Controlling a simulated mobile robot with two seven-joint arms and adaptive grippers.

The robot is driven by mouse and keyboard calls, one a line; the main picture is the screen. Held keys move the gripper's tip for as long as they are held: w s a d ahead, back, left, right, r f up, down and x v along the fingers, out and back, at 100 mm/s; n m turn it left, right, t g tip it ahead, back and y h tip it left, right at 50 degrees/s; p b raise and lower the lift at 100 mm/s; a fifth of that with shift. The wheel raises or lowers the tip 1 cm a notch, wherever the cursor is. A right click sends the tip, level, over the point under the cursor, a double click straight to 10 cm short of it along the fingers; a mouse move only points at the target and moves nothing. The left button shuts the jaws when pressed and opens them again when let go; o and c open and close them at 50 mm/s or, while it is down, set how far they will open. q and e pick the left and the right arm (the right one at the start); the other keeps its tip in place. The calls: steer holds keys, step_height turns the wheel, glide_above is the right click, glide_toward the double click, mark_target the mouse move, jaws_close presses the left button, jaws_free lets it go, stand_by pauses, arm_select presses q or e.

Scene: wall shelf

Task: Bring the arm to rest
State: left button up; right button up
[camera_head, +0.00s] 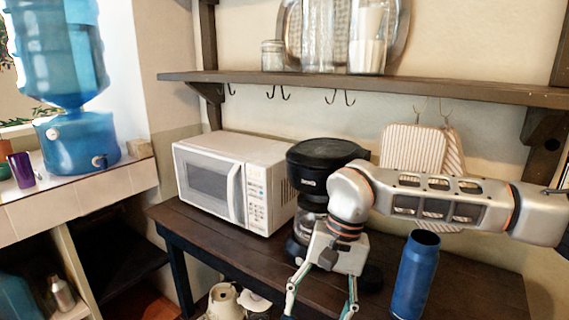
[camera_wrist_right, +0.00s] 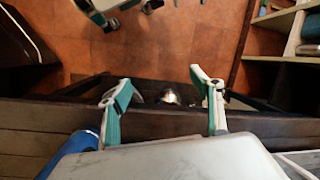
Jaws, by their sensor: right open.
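My right arm reaches in from the right in the head view, in front of the wall shelf. Its gripper (camera_head: 321,303) points down at the front edge of the dark table (camera_head: 470,285), with the fingers spread and the tips cut off by the frame. In the right wrist view, this gripper (camera_wrist_right: 163,95) is open, with nothing between its fingers. It is over the table's edge, with the floor below. A white and teal part, probably my left gripper (camera_wrist_right: 118,12), shows at the top of the wrist view, cut off. My left gripper is not in the head view.
A blue tumbler (camera_head: 416,275) stands right of my gripper. A black coffee maker (camera_head: 322,160) is behind my wrist, partly hidden. A white microwave (camera_head: 232,178) stands left. The wooden shelf (camera_head: 430,88) with jars hangs above my arm. The floor (camera_wrist_right: 190,50) before the table looks mostly clear.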

steer(key=s+a+m+g+y, duration=0.5)
steer(key=s+a+y, duration=0.3)
steer(key=s+a, duration=0.6)
steer(key=w+a+r+m+t+y, duration=0.3)
steer(key=a+r+m+y, duration=0.45)
steer(key=m+y, duration=0.4)
steer(key=w+d+f+m+t+h, duration=0.15)
steer(key=w+d+m+t, duration=0.25)
steer(key=m+t, duration=0.45)
steer(key=w+d+f+m+t, duration=0.25)
steer(key=w+m+t, duration=0.2)
steer(key=m, duration=0.65)
steer(key=w+d+f+m+t+h, duration=0.2)
steer(key=d+f+m+t+h, duration=0.55)
steer(key=d+f+m, duration=0.5)
steer(key=s+d+f+m+g+h, duration=0.3)
steer(key=s+d+f+m+h, duration=0.2)
steer(key=s+d+f+m, duration=0.3)
steer(key=s+d+f+m+g+h, duration=0.3)
steer(key=s+d+f+m+h, duration=0.2)
steer(key=f, duration=1.2)
steer(key=s+d+m, duration=0.3)
steer(key=shift+s+m, duration=0.15)
steer(key=shift+m, duration=0.2)
